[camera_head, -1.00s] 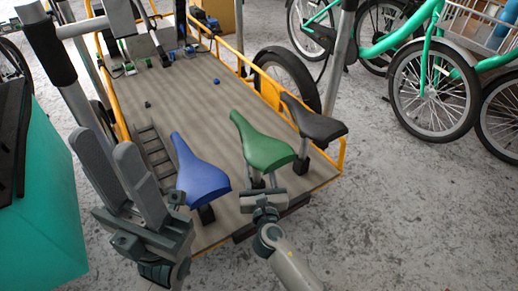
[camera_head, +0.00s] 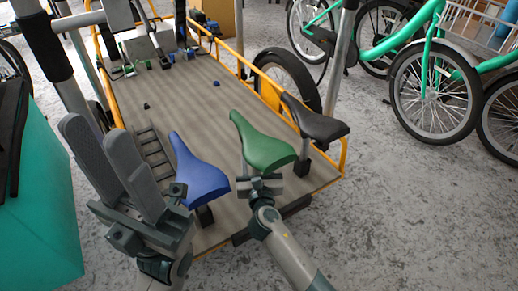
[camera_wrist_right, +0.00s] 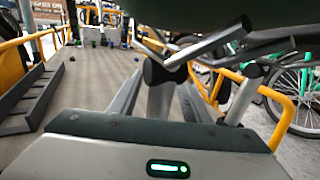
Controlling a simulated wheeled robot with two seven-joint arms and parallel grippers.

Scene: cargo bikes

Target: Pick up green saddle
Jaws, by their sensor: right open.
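The green saddle (camera_head: 262,145) stands on its post near the front edge of the wooden cargo deck, between a blue saddle (camera_head: 198,172) and a black saddle (camera_head: 314,120). My right gripper (camera_head: 258,182) is low at the green saddle's rear, partly hidden beneath it. In the right wrist view, its open fingers (camera_wrist_right: 160,100) reach forward on both sides of the saddle's post (camera_wrist_right: 160,88). The saddle's dark underside (camera_wrist_right: 215,12) fills the top of that view. Contact cannot be told. My left gripper (camera_head: 97,130) is open and empty, left of the blue saddle.
The deck (camera_head: 190,100) has a yellow rail (camera_head: 228,50) and a dark slotted rack (camera_head: 155,152). Small parts lie at its far end. A teal box (camera_head: 40,210) is at the left. A green bicycle (camera_head: 425,60) stands at the right. Floor at the lower right is clear.

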